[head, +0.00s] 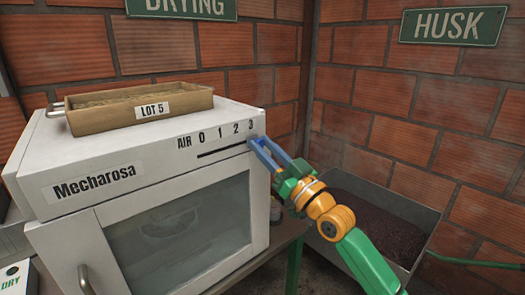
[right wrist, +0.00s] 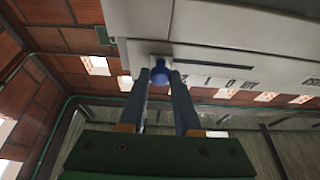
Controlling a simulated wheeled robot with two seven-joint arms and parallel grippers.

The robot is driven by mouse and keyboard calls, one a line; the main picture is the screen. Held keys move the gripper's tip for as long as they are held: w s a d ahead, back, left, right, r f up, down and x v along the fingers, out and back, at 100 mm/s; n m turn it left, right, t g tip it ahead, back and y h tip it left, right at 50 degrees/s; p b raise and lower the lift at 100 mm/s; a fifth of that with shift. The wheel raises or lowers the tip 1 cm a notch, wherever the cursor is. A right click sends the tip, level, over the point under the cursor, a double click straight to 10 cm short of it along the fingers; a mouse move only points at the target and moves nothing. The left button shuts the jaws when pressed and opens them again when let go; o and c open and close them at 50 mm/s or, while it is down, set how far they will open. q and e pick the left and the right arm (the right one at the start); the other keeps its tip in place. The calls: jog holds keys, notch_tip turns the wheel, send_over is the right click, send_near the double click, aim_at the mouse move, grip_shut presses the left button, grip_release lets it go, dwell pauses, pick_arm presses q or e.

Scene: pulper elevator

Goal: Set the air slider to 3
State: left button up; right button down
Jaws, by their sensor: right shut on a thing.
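The white Mecharosa machine (head: 150,140) stands at the left in the head view. Its AIR scale (head: 215,133) reads 0 to 3 above a dark slider slot (head: 222,150). My right gripper (head: 259,143) is at the right end of this slot, just below the 3. In the right wrist view, a blue slider knob (right wrist: 160,75) sits between the fingertips of my right gripper (right wrist: 160,82), which is shut on it. My left gripper is not in view.
A wooden tray marked LOT 5 (head: 150,108) rests on the machine. A grey bin of dark husk (head: 395,215) stands at the right, under the HUSK sign (head: 453,26). Brick walls (head: 400,115) close off the corner behind.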

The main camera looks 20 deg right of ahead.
jog(key=c, duration=1)
grip_release()
jog(key=o, duration=0.3)
jog(key=shift+d, duration=0.15)
jog(key=shift+o, duration=0.4)
jog(key=shift+w+d, duration=0.1)
jog(key=shift+d, duration=0.05)
jog(key=shift+f, duration=0.1)
jog(key=b+v, duration=0.2)
jog(key=v, duration=0.5)
